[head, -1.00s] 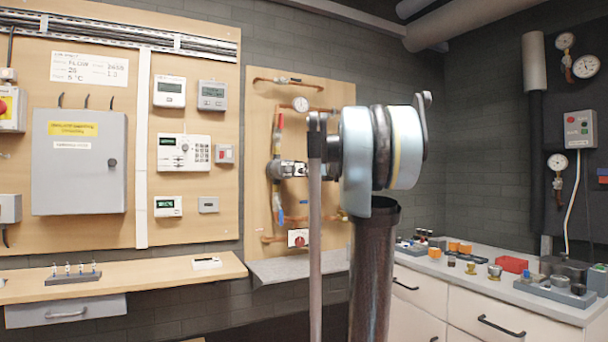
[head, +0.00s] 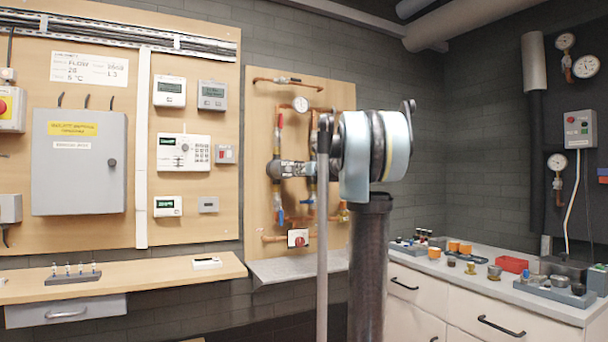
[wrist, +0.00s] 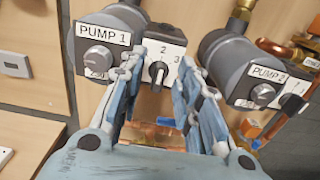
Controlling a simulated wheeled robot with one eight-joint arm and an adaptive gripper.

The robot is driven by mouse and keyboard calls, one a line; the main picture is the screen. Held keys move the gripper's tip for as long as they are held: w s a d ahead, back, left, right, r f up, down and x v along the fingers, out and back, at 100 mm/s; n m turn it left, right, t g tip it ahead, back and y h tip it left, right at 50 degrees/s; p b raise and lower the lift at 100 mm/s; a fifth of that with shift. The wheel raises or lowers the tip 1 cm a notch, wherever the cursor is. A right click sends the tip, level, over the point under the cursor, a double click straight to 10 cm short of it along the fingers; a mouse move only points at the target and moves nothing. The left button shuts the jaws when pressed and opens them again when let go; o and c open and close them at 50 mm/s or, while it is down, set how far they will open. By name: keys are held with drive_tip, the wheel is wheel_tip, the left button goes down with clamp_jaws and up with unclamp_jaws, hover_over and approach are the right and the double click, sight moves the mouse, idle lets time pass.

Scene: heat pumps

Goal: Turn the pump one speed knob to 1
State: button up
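In the wrist view, the pump one speed knob (wrist: 158,73) is a small dark knob on a plate with the marks 2 and 3 showing; the mark 1 is not visible. I cannot tell its exact pointer direction. The PUMP 1 label (wrist: 105,34) is on the grey pump body to the left. My gripper (wrist: 157,80) is open, one blue-grey finger on each side of the knob in the picture. The fingers look apart from it; depth is hard to judge. In the head view my arm covers part of the pipe board, and I cannot make out the knob.
A silver round cap (wrist: 99,58) is left of the knob. Pump two (wrist: 232,62), with its own knob (wrist: 290,104), is close on the right. Copper pipes (wrist: 160,138) run below. In the head view, a shelf (head: 120,279) is at left and a cluttered counter (head: 540,300) at right.

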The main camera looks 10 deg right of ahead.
clamp_jaws()
drive_tip(key=shift+n, duration=0.4)
drive_tip(key=shift+s+a+f+n, duration=0.1)
drive_tip(key=shift+a+n, duration=0.05)
drive_tip(key=shift+n, duration=1.9)
drive_tip(key=shift+a+f+n, duration=0.1)
drive_tip(key=shift+a+n, duration=0.05)
drive_tip(key=shift+n, duration=1.9)
unclamp_jaws()
drive_tip(key=shift+a, duration=0.1)
